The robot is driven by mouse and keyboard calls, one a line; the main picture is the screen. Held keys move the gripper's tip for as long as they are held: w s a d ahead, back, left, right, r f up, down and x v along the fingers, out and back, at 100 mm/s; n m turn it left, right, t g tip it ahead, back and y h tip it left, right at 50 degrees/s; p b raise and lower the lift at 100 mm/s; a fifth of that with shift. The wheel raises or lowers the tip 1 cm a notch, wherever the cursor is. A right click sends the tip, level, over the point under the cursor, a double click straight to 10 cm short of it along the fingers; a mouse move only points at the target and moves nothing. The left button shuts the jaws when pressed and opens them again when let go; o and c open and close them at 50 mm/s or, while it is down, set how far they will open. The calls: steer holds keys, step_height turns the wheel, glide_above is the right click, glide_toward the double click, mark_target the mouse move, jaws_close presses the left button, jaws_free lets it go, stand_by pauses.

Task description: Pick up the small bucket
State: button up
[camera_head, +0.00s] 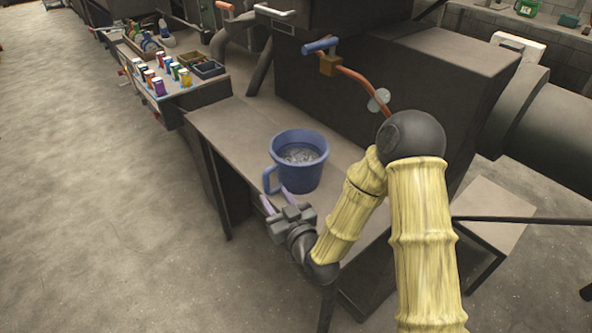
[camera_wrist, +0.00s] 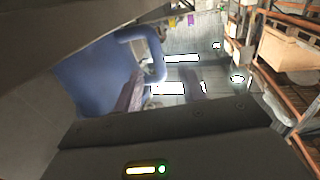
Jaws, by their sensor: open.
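A blue bucket (camera_head: 298,170) with a side handle stands upright on the grey bench, with something greyish inside. Its handle (camera_head: 269,180) is on the left side, towards my gripper. My gripper (camera_head: 278,199) is open, low beside the handle at the bench's front edge. In the wrist view the blue bucket (camera_wrist: 90,75) fills the left part, and its handle (camera_wrist: 158,58) curves out close to the fingers. My gripper (camera_wrist: 165,90) shows there with its fingers apart. I cannot tell whether the handle lies between them or whether they touch it.
The bench (camera_head: 232,120) has bare room left of the bucket. A dark machine with a red pipe (camera_head: 357,78) stands behind it.

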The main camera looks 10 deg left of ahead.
mark_target(268, 185)
steer(key=shift+x, duration=1.8)
steer(key=shift+p+x, duration=0.75)
steer(key=shift+x, duration=1.9)
steer(key=shift+w+d, duration=0.1)
steer(key=shift+d, duration=0.05)
jaws_close()
